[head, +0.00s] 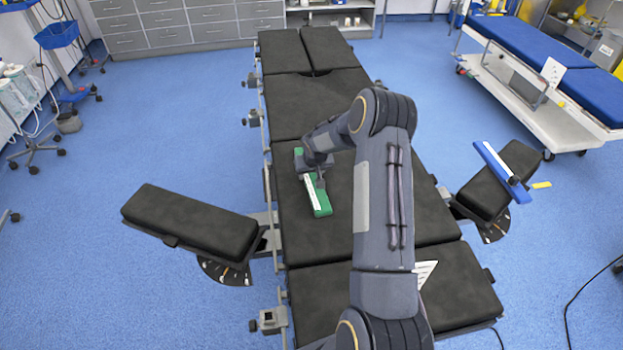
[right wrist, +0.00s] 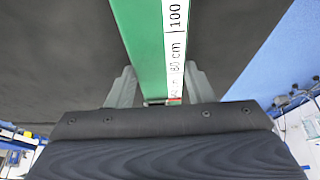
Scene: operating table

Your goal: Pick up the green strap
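The green strap (head: 319,200) is a long, flat green piece with a white printed measuring strip along one side. It is over the middle section of the black operating table (head: 300,110). My right gripper (head: 316,178) is over its middle, pointing down. In the right wrist view the strap (right wrist: 140,35) runs between the two fingers of my right gripper (right wrist: 160,88), which appear to be against its two edges. I cannot tell whether the strap is clear of the table surface. My left gripper is not in view.
A padded arm board (head: 190,220) sticks out at the left. Another (head: 492,190) at the right bears a blue piece (head: 498,168) with a white strip. A white printed card (head: 425,272) lies partly behind my right arm. A blue-topped trolley (head: 560,65) stands at the back right.

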